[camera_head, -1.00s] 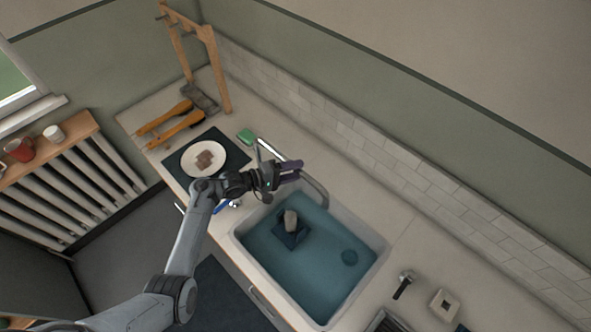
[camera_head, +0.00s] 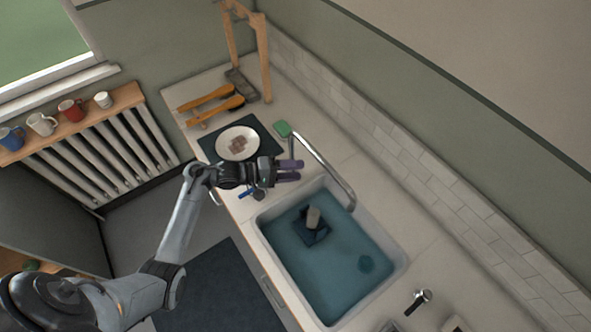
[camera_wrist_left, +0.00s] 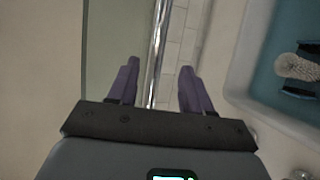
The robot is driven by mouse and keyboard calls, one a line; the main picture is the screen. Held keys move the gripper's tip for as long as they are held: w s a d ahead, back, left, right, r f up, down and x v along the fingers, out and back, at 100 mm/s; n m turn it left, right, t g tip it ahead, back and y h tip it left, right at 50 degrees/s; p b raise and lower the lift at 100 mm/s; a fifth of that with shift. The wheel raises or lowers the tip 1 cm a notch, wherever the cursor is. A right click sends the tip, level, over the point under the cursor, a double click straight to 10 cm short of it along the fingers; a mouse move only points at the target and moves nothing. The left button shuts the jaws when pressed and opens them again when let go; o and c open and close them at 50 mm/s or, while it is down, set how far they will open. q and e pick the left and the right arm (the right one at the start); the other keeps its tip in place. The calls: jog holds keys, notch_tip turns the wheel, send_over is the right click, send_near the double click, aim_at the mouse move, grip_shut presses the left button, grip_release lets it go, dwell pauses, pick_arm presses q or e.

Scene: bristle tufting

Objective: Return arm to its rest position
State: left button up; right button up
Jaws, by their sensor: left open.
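My left gripper (camera_head: 297,171) is open and empty, with purple fingers. In the head view it hangs over the counter between the plate and the sink, close to the tap. It also shows in the left wrist view (camera_wrist_left: 160,75), where both fingers are apart with the metal tap spout seen beyond and between them. My left arm (camera_head: 180,230) reaches in from the lower left, bent at the elbow. My right gripper is not in view.
The metal tap (camera_head: 325,168) arches over a sink (camera_head: 262,232) holding blue water and a pale object (camera_head: 313,216). A white plate (camera_head: 225,150) lies on a dark mat, with brushes (camera_head: 207,98) and a wooden frame (camera_head: 266,60) behind.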

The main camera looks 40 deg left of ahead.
pick_arm(q)
jog(key=s+d+f+m+g+y+p, duration=0.1)
jog(key=s+d+f+g+y+p, duration=0.1)
jog(key=s+d+p, duration=0.45)
jog(key=s+d+f+m+g+y+p, duration=0.15)
jog(key=s+d, duration=0.25)
jog(key=s, duration=0.5)
jog(key=s+a+r+m+g+y+p, duration=0.1)
jog(key=s+a+r+m+g+y, duration=0.1)
jog(key=s+r+m+g+y, duration=0.2)
jog(key=s+r+m+y, duration=0.3)
jog(key=s+r+m, duration=0.2)
jog(key=s+r, duration=0.1)
jog(key=shift+s+a+r+g+p, duration=0.3)
jog(key=shift+r+g+p, duration=0.1)
jog(key=shift+r, duration=0.45)
jog(key=shift+m, duration=0.25)
